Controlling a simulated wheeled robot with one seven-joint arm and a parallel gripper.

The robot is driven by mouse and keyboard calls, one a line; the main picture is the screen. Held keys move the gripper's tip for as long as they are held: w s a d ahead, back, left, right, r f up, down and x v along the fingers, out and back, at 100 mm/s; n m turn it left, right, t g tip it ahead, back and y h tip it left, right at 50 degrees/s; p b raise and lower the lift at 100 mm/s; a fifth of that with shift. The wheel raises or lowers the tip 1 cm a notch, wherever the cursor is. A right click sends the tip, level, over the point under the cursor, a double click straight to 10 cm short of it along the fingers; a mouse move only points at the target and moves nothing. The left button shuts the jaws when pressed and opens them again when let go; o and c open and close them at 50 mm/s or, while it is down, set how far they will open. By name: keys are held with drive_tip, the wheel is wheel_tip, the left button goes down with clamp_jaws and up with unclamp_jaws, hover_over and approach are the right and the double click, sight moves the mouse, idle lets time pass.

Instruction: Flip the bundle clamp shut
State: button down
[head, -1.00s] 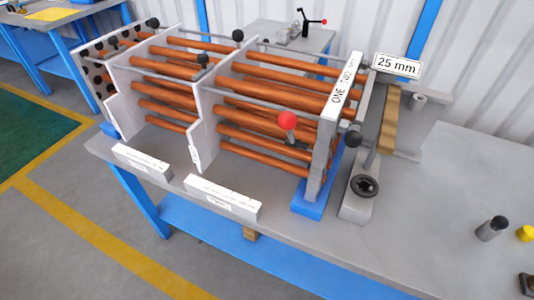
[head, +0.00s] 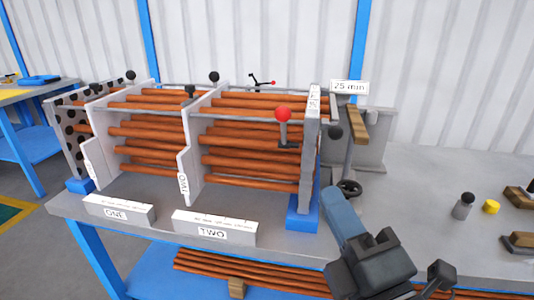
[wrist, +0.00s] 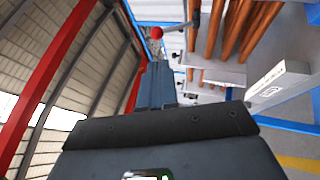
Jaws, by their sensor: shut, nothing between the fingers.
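The bundle clamp's handle stands upright with a red ball knob (head: 283,114) on top and a dark base (head: 288,145), in front of the copper rods (head: 250,160) near the right end plate (head: 310,150). In the wrist view the red knob (wrist: 157,33) shows just past my fingertips. My gripper (head: 338,196) is shut and empty, pointing up and left, in front of the bench and to the lower right of the clamp. It also shows in the wrist view (wrist: 160,66). It looks apart from the handle.
White blocks marked ONE (head: 118,211) and TWO (head: 213,228) lie along the bench's front edge. A black handwheel (head: 349,188) and wooden bar (head: 357,124) stand right of the end plate. A grey cylinder (head: 463,207) and yellow piece (head: 491,207) sit farther right, with bare bench between.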

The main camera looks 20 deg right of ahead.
drive_tip(key=shift+w+a+r+n, duration=0.2)
drive_tip(key=shift+a+r+n, duration=0.05)
drive_tip(key=shift+a+n, duration=0.05)
drive_tip(key=p, duration=0.5)
approach(286, 118)
drive_tip(key=x, duration=0.7)
drive_tip(key=shift+f, duration=0.25)
drive_tip(key=shift+r, duration=0.2)
